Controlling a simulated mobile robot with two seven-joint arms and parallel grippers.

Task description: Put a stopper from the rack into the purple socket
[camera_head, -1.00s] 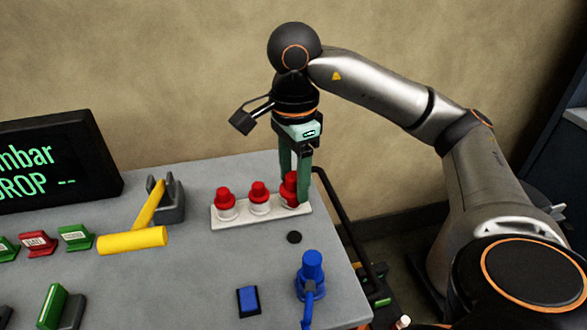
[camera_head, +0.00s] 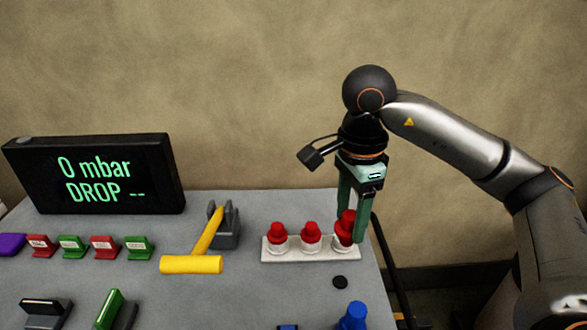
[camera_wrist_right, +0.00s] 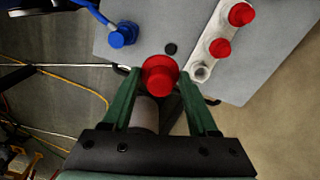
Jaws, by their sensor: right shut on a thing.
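A white rack (camera_head: 310,256) near the table's right side holds two red stoppers, one at the left (camera_head: 279,236) and one in the middle (camera_head: 311,236). My right gripper (camera_head: 350,230) is shut on a third red stopper (camera_head: 347,222), just above the rack's right end. The wrist view shows this stopper (camera_wrist_right: 160,78) between the green fingers and an empty white seat (camera_wrist_right: 201,72) in the rack. A purple block (camera_head: 11,244) is cut off at the left edge; I cannot tell whether it belongs to the purple socket. My left gripper is out of view.
A yellow-handled lever (camera_head: 192,264) stands left of the rack. Red and green labelled blocks (camera_head: 104,247) line the table farther left, before a black display (camera_head: 97,176) reading "0 mbar DROP --". A blue fitting (camera_head: 354,318) is at the front right.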

